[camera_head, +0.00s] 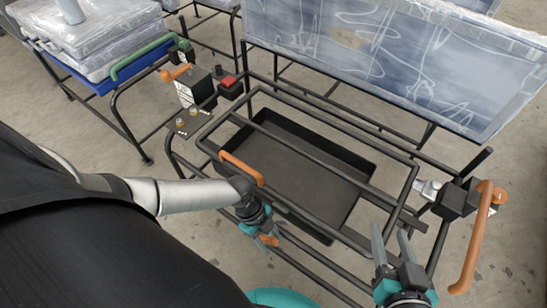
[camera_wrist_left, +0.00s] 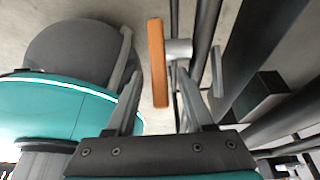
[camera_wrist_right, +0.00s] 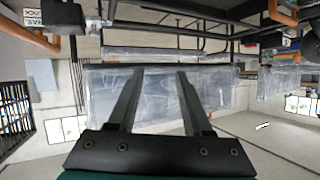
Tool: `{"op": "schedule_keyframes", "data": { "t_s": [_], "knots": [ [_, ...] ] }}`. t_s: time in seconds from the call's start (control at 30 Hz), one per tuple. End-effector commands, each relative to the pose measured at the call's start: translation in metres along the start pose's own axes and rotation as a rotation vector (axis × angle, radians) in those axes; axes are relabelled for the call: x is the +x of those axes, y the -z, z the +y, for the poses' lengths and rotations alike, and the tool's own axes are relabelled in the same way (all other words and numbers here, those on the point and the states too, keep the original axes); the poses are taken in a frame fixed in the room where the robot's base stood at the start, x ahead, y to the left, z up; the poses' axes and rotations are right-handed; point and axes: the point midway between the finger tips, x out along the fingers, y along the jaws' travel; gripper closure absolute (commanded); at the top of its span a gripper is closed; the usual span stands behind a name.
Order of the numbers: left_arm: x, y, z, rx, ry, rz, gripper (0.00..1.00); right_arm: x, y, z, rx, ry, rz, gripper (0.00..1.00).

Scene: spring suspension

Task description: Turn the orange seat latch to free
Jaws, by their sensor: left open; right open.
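A small orange latch piece (camera_head: 268,240) shows at the front rail of the black frame, partly hidden by my left gripper. In the left wrist view the orange piece (camera_wrist_left: 157,62) stands upright on a grey pin, in the gap between the fingers and near their tips. My left gripper (camera_wrist_left: 155,85) is open around this gap; I cannot tell whether either finger touches the orange piece. In the head view the left gripper (camera_head: 262,228) points down at the rail. My right gripper (camera_head: 392,240) is open and empty, near the frame's right front corner; its spread fingers show in the right wrist view (camera_wrist_right: 155,85).
An orange handle (camera_head: 240,168) sits on the frame's top bar, above a black tray (camera_head: 290,160). A long orange lever (camera_head: 478,240) stands right of my right gripper. A box with another orange lever (camera_head: 175,73) and a red block (camera_head: 229,81) are at back left.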

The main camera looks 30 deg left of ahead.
Motion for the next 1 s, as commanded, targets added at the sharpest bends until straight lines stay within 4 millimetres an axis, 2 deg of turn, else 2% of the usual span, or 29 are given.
{"op": "schedule_keyframes", "data": {
  "t_s": [0.5, 1.0],
  "knots": [
    [0.029, 0.000, 0.000, 0.000, 0.001, 0.000, 0.47, -0.004, 0.011, -0.022, 0.051, 0.057, 0.258, 0.50],
    [0.033, 0.000, 0.000, 0.000, 0.001, 0.000, 0.47, -0.008, 0.016, -0.026, 0.064, 0.067, 0.314, 0.50]
  ]
}}
